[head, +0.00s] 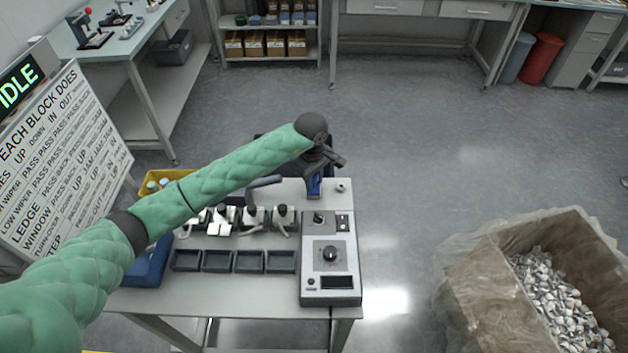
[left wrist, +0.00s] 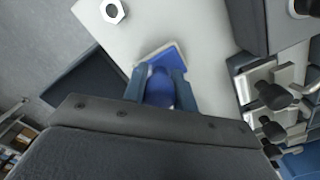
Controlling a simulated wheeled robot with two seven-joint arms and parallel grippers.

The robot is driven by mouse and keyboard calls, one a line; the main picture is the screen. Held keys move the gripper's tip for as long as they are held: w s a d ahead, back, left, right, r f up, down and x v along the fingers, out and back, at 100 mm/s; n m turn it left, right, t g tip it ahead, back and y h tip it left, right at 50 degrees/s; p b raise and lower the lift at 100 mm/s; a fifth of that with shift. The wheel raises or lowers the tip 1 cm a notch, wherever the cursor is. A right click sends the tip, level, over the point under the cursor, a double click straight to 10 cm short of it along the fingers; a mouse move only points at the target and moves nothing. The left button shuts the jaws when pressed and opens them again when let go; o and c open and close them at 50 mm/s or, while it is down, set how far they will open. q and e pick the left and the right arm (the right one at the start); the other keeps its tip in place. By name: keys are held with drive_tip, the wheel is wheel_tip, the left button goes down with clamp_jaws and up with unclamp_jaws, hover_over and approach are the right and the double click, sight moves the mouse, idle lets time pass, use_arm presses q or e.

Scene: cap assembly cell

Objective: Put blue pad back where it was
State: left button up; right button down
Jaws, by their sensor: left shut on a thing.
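My left gripper (head: 314,181) is over the far right part of the worktable, pointing down. In the left wrist view its two fingers (left wrist: 159,88) are shut on the blue pad (left wrist: 160,92), with a rounded blue part between them. A flat blue square with a paler edge (left wrist: 168,56) shows just beyond the fingertips, over the pale tabletop. I cannot tell whether it touches the table. In the head view the blue pad (head: 315,187) shows as a small blue patch under the gripper. My right gripper is not in view.
The worktable (head: 220,300) carries a control box with a knob (head: 330,270), dark trays (head: 220,261), white-and-black clamp units (head: 252,217) and a hex nut (left wrist: 112,11). A yellow bin (head: 155,184) stands left. A large bin of metal caps (head: 480,270) stands right, across open floor.

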use_arm(q)
drive_tip(key=shift+f, duration=0.45)
drive_tip(key=o, duration=0.8)
drive_tip(key=shift+c, duration=0.2)
drive_tip(key=shift+o, duration=1.3)
drive_tip(key=shift+r, duration=0.2)
drive_tip(key=shift+w+r, duration=0.1)
drive_tip(key=shift+r, duration=0.15)
drive_tip(key=shift+r+b, duration=0.8)
drive_tip(key=shift+r, duration=0.15)
drive_tip(key=r+b, duration=0.3)
drive_tip(key=r, duration=0.5)
drive_tip(key=shift+a+r+b, duration=0.2)
drive_tip(key=shift+b, duration=0.1)
drive_tip(key=shift+r, duration=0.55)
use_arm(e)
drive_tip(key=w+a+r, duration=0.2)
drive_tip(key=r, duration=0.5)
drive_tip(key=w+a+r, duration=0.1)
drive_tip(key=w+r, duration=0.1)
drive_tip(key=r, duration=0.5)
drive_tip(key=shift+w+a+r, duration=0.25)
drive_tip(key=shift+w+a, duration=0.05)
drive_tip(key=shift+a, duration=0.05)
